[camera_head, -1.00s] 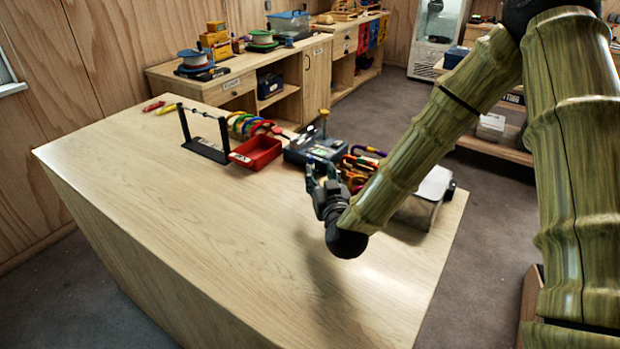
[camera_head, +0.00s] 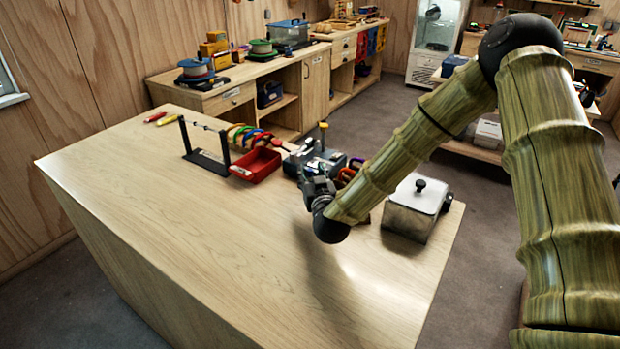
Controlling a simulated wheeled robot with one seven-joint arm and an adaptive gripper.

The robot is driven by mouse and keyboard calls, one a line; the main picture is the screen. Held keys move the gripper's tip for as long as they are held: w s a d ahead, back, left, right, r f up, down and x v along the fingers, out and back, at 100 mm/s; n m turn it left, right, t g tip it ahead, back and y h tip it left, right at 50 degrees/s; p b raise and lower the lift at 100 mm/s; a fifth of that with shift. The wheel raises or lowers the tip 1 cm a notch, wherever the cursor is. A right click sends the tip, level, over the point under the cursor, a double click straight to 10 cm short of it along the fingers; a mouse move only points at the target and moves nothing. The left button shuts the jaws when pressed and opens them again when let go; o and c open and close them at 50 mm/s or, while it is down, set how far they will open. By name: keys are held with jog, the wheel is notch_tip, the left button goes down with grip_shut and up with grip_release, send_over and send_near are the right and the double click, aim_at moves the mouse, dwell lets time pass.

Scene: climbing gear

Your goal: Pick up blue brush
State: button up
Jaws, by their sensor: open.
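I cannot make out a blue brush for certain; it may be too small or hidden behind my arm and gripper. My gripper (camera_head: 313,172) is open, above the wooden counter (camera_head: 190,240), in front of a dark grey device (camera_head: 335,160) with a yellow-topped post. Its fingers are small and partly blend with that device, and I see nothing held between them. Purple and red gear (camera_head: 347,173) shows just right of the gripper, partly hidden by my arm.
A red bin (camera_head: 256,165), colored rings (camera_head: 245,136) and a black stand (camera_head: 206,160) stand left of the gripper. A lidded metal box (camera_head: 417,207) stands right. Red and yellow tools (camera_head: 161,119) lie at the far left. The counter's front is clear.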

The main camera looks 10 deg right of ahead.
jog(key=shift+w, duration=0.95)
grip_shut()
jog(key=shift+r+b, duration=1.05)
jog(key=shift+r, duration=3.95)
